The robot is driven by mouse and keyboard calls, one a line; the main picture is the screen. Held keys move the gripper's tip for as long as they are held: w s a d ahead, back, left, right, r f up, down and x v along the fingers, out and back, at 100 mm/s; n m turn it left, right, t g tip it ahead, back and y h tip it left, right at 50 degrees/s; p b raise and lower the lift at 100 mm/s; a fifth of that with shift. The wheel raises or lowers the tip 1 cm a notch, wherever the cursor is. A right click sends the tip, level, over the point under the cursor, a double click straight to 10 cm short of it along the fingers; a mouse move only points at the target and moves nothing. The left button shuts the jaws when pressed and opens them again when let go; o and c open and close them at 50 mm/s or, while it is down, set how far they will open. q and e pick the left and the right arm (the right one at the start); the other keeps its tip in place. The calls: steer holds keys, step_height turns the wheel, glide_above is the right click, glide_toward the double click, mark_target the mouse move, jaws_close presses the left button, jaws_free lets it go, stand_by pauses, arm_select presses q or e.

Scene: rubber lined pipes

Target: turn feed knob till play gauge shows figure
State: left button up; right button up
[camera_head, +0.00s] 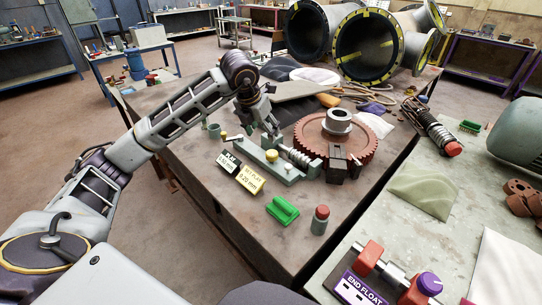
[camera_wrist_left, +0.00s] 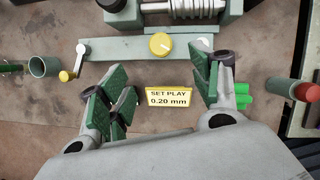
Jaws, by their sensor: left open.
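A yellow round knob (camera_head: 271,156) sits on a grey-green bar beside the worm shaft. It also shows in the left wrist view (camera_wrist_left: 160,44), with a pale mark at its right. A black readout plate (camera_head: 228,161) stands by the bar's near end; its figure is too small to read surely. A yellow plate (camera_head: 249,179) reads SET PLAY 0.20 mm, also clear in the left wrist view (camera_wrist_left: 169,97). My left gripper (camera_head: 262,128) is above the bar's far side, its fingers (camera_wrist_left: 160,86) spread apart with nothing between them. My right gripper is out of view.
A red-brown gear wheel (camera_head: 365,147) meshes beside the worm (camera_head: 297,157). A small crank (camera_wrist_left: 75,62) is left of the knob in the wrist view. A green block (camera_head: 282,210) and a red-topped cylinder (camera_head: 320,220) stand near the bench edge.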

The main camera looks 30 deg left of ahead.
mark_target(271, 153)
arm_select(q)
steer(key=x, duration=1.1)
steer(key=shift+w+f, duration=0.15)
steer(key=shift+f, duration=0.2)
steer(key=shift+w+f, duration=0.3)
steer(key=shift+f, duration=0.5)
steer(key=shift+w+f, duration=0.1)
steer(key=c, duration=1)
steer(key=shift+c, duration=0.2)
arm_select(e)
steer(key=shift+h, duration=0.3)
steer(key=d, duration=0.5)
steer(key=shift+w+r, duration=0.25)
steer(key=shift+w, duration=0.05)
